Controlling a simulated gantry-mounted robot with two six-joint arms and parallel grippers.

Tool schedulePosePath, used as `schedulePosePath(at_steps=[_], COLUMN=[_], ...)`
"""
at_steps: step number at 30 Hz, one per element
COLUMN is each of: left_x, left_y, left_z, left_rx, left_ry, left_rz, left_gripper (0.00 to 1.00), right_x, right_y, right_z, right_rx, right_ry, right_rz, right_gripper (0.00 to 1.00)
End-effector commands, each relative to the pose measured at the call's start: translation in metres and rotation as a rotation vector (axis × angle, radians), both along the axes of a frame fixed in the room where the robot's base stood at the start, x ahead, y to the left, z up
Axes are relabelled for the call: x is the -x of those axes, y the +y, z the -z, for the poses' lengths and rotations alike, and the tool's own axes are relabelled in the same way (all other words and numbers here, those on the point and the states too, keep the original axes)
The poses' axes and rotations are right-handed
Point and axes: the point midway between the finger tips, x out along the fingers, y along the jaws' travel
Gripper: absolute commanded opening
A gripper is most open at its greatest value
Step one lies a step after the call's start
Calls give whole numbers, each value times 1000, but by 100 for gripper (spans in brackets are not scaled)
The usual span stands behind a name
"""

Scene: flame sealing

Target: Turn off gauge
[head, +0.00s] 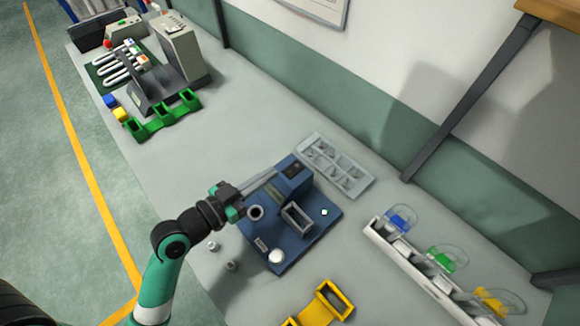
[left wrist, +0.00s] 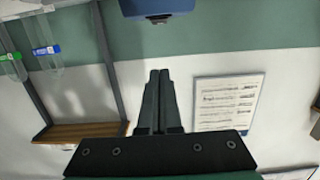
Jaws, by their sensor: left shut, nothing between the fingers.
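A blue device (head: 325,228) sits on the grey bench, with a raised blue block (head: 292,180) at its back that has a dark patch on top. I cannot make out which part is the gauge or whether it is on. My left gripper (head: 274,171) reaches over the device's back left side, its long fingers near the raised block; I cannot tell if they touch it. In the left wrist view the gripper (left wrist: 159,73) is shut and empty. A blue block (left wrist: 155,7) with a small dark part shows above the fingertips there, apart from them. My right gripper is not in view.
A grey compartment tray (head: 368,187) lies behind the device. A white rack (head: 405,262) with coloured clips stands to the right, a yellow holder (head: 318,305) in front. Small pale cups (head: 231,266) are at the left. A green holder (head: 160,118) and equipment stand farther back left.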

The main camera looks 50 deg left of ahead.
Motion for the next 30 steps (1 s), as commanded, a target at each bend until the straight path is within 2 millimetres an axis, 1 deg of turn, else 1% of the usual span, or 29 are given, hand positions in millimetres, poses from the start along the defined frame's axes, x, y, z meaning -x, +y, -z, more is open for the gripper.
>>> schedulePosePath(at_steps=[1, 3, 9, 10, 11, 12, 15, 17, 20, 28, 30], left_x=[-11, -27, -70, -74, -73, -73, -74, -75, -75, -75, -76], left_y=[-1, -1, 1, 1, 1, 1, 2, 2, 2, 2, 2], left_z=[1, 2, 9, 11, 24, 31, 42, 46, 49, 49, 52], left_rx=[-1, 0, -1, 0, 2, 2, 1, 2, 2, 1, 1], left_ry=[-2, -2, -2, -2, 4, 3, 2, 2, 1, 1, 1], left_rz=[4, 5, 3, 3, 2, 1, 0, 1, 1, 0, 0], left_gripper=[0, 0, 0, 0, 0, 0, 0, 0, 0, 0, 0], right_x=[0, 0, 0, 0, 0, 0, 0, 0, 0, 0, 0], right_y=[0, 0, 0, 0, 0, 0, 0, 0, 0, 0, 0], right_z=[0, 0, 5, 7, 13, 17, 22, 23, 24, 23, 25], right_rx=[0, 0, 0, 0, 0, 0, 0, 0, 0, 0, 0], right_ry=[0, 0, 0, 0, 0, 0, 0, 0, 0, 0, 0], right_rz=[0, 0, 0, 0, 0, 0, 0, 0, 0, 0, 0], right_gripper=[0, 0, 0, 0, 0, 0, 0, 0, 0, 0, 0])
